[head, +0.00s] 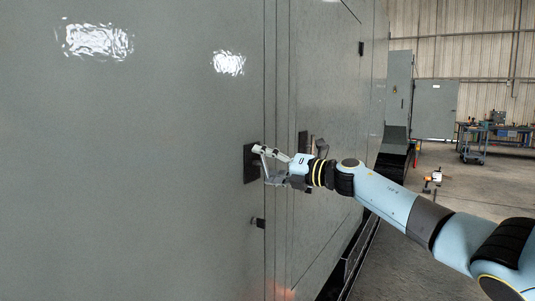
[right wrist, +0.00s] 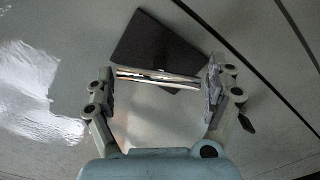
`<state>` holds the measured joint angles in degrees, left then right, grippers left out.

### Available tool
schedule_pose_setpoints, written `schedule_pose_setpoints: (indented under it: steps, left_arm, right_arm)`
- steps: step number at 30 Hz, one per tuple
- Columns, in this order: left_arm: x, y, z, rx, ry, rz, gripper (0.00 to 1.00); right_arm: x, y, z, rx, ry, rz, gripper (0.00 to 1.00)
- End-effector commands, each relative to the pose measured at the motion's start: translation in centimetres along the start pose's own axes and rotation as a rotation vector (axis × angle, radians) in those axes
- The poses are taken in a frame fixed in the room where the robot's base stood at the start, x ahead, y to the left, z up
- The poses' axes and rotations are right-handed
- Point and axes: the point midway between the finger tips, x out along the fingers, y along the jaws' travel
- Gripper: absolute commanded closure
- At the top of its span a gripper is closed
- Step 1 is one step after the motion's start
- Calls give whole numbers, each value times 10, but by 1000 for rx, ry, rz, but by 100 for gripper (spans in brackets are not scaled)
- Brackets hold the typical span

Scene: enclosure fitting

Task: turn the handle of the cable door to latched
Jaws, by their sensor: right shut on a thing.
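The cable door appears as a large flat grey panel (head: 130,170) filling the left of the head view. A dark square plate (head: 250,163) sits near its right edge, and the plate also shows in the right wrist view (right wrist: 155,45). A shiny metal bar handle (right wrist: 155,76) crosses in front of the plate, lying roughly level between the fingers in the wrist view. My right gripper (head: 263,165) is at the plate, its fingers (right wrist: 160,84) closed on the two ends of the handle. In the head view the gripper mostly hides the handle. My left gripper is out of view.
A second grey panel (head: 325,85) with another dark plate (head: 303,143) stands just right, close beside my right wrist. A small dark fitting (head: 259,223) is below the gripper. Open floor (head: 425,235) and a workbench (head: 497,133) lie at the right.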

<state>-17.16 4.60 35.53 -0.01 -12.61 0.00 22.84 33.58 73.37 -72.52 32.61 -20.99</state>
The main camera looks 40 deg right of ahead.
Motion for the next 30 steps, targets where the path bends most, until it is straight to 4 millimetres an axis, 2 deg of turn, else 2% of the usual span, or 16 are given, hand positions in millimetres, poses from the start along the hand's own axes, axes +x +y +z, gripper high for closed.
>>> schedule_pose_setpoints:
  steps: [3,12,21,30]
  left_arm:
    - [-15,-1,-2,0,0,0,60]
    - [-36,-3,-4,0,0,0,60]
    - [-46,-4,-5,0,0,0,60]
    - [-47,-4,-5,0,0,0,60]
  right_arm:
    - [-1,0,-1,107,4,-7,44]
    - [-1,-2,-4,328,5,-9,44]
    - [-1,-4,-6,444,7,-10,44]
    - [-2,-5,-7,472,6,-10,43]
